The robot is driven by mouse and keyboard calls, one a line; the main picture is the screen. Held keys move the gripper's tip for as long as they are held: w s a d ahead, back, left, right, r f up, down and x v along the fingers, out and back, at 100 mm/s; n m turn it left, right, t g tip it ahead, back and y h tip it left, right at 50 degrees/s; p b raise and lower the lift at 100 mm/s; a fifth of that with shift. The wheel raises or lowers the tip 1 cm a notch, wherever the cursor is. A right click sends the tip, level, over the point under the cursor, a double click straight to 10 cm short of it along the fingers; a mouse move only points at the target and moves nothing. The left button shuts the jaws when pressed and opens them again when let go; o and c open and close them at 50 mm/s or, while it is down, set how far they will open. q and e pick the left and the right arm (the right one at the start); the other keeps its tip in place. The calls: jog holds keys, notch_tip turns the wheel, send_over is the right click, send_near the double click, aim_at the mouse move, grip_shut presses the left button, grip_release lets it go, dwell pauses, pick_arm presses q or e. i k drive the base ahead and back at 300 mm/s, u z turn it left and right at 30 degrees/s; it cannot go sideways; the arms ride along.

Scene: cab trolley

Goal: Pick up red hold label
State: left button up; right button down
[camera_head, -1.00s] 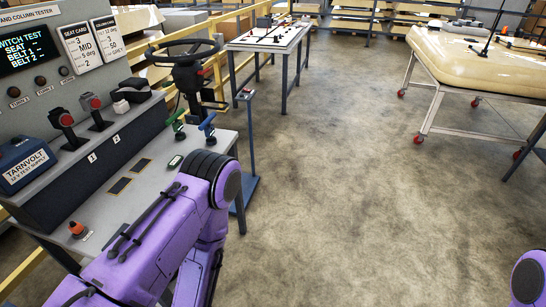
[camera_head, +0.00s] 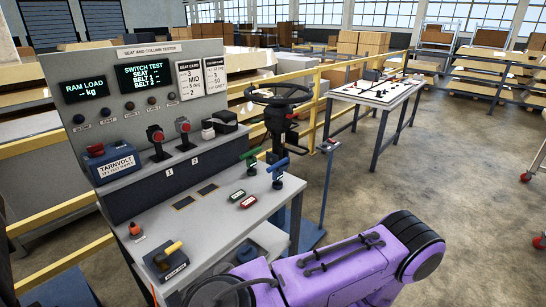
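The red hold label (camera_head: 248,201) is a small flat red tag with a pale marking. It lies on the grey bench top (camera_head: 205,222) of the test station, near the right edge. A similar green label (camera_head: 237,195) lies just behind and left of it, apart from it. One of my purple arms crosses the bottom of the view, in front of the bench's right side. Neither gripper shows in the head view, so I cannot see what they hold.
Green and blue T-handled tools (camera_head: 278,172) stand behind and right of the labels. A box with a yellow lever (camera_head: 166,260) sits at the front left, near an orange-topped knob (camera_head: 135,230). The console (camera_head: 150,105) rises behind. A steering wheel (camera_head: 279,94) stands right of it.

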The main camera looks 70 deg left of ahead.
aim_at(250, 200)
jog(key=i, duration=1.1)
jog(key=u, duration=2.25)
